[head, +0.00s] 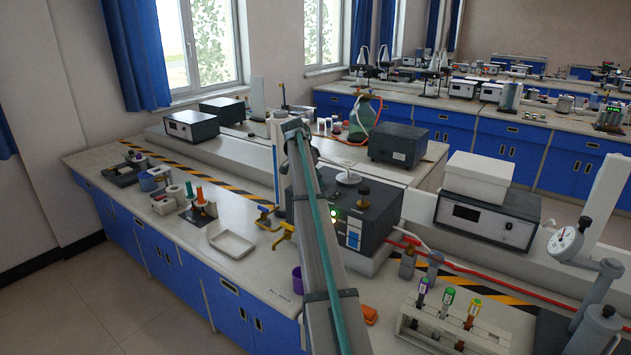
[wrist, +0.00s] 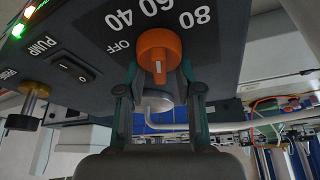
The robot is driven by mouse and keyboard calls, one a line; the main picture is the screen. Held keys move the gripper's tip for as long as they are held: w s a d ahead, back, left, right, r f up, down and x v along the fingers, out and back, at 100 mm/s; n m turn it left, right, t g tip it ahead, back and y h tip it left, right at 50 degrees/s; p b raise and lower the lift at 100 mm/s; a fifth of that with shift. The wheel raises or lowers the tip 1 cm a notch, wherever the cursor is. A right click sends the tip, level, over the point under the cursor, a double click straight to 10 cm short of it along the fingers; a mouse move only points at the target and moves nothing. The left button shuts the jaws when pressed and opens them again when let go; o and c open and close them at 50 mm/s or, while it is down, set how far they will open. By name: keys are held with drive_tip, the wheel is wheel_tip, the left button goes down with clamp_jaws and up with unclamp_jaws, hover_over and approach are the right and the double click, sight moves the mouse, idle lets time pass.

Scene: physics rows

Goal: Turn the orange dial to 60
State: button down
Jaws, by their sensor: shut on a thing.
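The orange dial (wrist: 158,46) shows in the wrist view on a dark panel (wrist: 222,45), whose printing appears upside down. Around the dial are OFF, 40, 60 and 80; the 60 lies beyond its far side, partly cut off by the top edge. A pale line runs on the near side of the dial; I cannot tell which number it indicates. My gripper (wrist: 160,75) is shut on the dial, one teal-and-dark finger on each side. In the head view my arm hides the dial and gripper.
Beside the dial are a PUMP rocker switch (wrist: 75,69), a brass-and-black knob (wrist: 29,107) and lit indicators (wrist: 18,29). In the head view, the dark box (head: 383,218), yellow valve (head: 275,229) and test-tube rack (head: 450,325) stand near my arm.

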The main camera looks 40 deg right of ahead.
drive_tip(key=shift+a+f, duration=0.1)
drive_tip(key=shift+a, duration=0.05)
drive_tip(key=c, duration=0.8)
unclamp_jaws()
drive_tip(key=shift+o, duration=0.2)
drive_tip(key=shift+r, duration=0.4)
drive_tip(key=v, duration=1.1)
drive_tip(key=shift+a+r, duration=0.1)
drive_tip(key=shift+r, duration=0.1)
